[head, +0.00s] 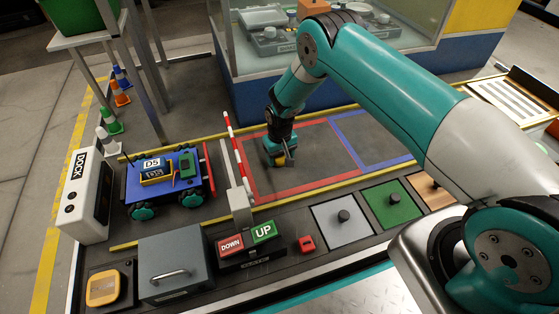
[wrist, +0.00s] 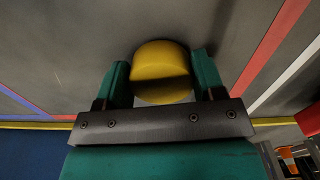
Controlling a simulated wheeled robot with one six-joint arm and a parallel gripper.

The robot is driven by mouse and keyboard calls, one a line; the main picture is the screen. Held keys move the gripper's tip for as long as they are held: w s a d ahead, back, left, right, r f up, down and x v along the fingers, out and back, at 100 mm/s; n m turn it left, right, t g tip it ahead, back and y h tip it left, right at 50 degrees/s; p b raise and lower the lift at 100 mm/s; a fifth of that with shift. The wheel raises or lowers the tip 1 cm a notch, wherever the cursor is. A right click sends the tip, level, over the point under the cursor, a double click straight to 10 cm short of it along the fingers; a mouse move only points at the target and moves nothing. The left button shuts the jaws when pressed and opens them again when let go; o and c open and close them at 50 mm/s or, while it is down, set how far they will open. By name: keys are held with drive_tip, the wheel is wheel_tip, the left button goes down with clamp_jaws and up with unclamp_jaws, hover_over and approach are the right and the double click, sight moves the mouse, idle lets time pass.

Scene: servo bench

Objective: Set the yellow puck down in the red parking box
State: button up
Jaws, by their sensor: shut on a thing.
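The yellow puck (wrist: 161,66) sits between the two green fingers of my gripper (wrist: 163,78) in the wrist view. My gripper is shut on it. In the head view my gripper (head: 279,160) points down inside the outline of the red parking box (head: 306,192), toward its left part. The puck (head: 280,161) shows there only as a small yellow patch, mostly hidden by the fingers. It is low over the grey floor of the box; I cannot tell whether it touches. A red line of the box (wrist: 272,45) also shows in the wrist view.
A raised red-and-white barrier (head: 237,150) stands close left of the box. A blue vehicle (head: 165,178) is left of it. A blue-outlined box (head: 365,137) adjoins on the right. DOWN and UP buttons (head: 247,239) and knobbed plates (head: 343,217) line the front. A glass cabinet stands behind.

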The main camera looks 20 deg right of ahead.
drive_tip(key=shift+f, duration=0.2)
drive_tip(key=shift+f, duration=0.15)
drive_tip(key=o, duration=0.9)
